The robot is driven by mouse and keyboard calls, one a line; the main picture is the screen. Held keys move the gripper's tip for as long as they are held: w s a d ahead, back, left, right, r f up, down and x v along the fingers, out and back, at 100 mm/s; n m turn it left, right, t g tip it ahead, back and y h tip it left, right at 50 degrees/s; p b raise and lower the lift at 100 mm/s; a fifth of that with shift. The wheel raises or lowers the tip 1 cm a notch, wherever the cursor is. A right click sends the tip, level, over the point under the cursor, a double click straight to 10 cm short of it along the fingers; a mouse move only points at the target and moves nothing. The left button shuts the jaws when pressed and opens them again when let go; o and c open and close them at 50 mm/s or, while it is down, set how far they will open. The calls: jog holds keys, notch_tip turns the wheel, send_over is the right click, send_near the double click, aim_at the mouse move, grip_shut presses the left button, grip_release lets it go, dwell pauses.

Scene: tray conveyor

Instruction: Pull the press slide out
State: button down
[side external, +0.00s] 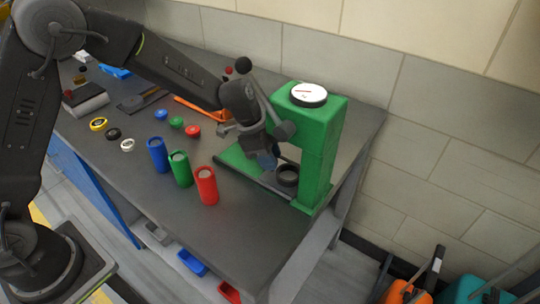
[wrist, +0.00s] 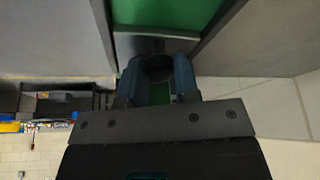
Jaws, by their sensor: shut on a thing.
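The green press (side external: 320,150) stands at the right end of the bench, with a white-faced dial on top and a lever with a black ball knob. Its slide (side external: 275,183) is a dark plate low in the press opening, with a black round holder (side external: 288,175) on it. My gripper (side external: 266,162) is down at the press front. In the wrist view my gripper (wrist: 158,82) has its blue fingers closed around a dark rounded piece, seemingly the slide's handle (wrist: 155,64), beside a grey edge. My wrist partly hides the slide and press base in the side view.
Blue (side external: 157,155), green (side external: 180,168) and red (side external: 206,185) cylinders stand left of the press on the bench (side external: 235,235). Small coloured caps and rings lie farther left. A tiled wall is close behind the press. The front bench area is clear.

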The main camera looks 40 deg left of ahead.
jog(key=a, duration=1.2)
jog(key=shift+a, duration=0.35)
jog(key=c, duration=0.9)
grip_release()
jog(key=shift+o, duration=0.2)
jog(key=v, duration=1.4)
jog(key=shift+s, duration=0.1)
